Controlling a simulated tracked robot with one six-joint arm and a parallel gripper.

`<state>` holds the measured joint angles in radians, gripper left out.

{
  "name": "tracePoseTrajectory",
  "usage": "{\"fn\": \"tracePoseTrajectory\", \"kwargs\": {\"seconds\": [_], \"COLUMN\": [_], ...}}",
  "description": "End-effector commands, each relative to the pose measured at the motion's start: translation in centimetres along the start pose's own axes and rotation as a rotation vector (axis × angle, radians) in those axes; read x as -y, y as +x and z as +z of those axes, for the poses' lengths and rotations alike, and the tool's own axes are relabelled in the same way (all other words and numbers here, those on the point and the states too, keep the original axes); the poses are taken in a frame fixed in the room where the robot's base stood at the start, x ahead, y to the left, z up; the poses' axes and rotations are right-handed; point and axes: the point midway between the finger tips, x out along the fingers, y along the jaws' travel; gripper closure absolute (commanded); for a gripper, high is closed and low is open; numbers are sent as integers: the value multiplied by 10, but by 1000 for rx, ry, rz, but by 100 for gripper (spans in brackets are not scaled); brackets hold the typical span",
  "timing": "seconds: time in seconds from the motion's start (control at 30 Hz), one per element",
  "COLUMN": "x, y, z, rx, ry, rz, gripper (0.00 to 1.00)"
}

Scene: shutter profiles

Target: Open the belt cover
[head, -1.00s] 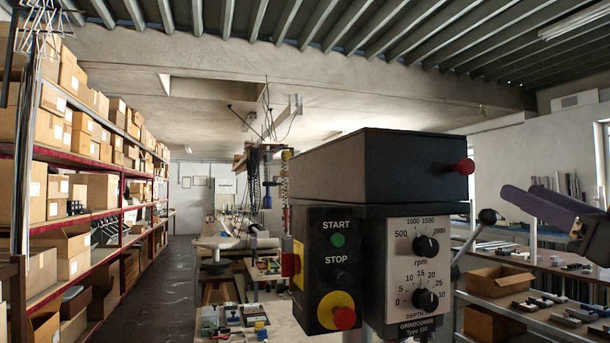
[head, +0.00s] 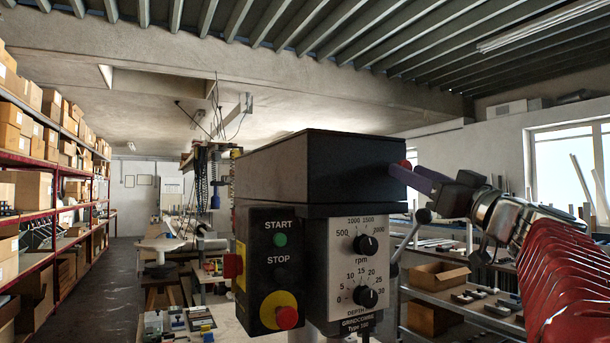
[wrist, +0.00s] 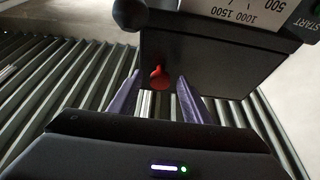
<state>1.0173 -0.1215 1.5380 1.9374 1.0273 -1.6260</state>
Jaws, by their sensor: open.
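The belt cover (head: 325,165) is the dark box on top of the drill press head, and it is closed and level. Its red knob (head: 407,163) is on the right side, partly hidden by a finger. My gripper (head: 398,174), with purple fingers, reaches in from the right up to the cover's side. In the wrist view the red knob (wrist: 159,78) lies between the two open fingertips. I cannot tell whether either finger touches it.
The control panel with START and STOP buttons (head: 279,255) and the dial plate (head: 360,265) are below the cover. A dark-knobbed lever (head: 423,216) stands just under my gripper. Shelves with boxes (head: 30,190) line the left; a window is at right.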

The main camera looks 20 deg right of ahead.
Motion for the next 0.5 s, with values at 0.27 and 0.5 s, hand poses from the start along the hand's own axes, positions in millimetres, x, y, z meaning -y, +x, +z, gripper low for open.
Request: {"fn": "tracePoseTrajectory", "kwargs": {"seconds": [0.27,0.5], "x": [0,0], "y": [9,8], "z": [0,0], "rx": [0,0], "ry": [-1,-1], "rz": [0,1], "gripper": [56,62]}}
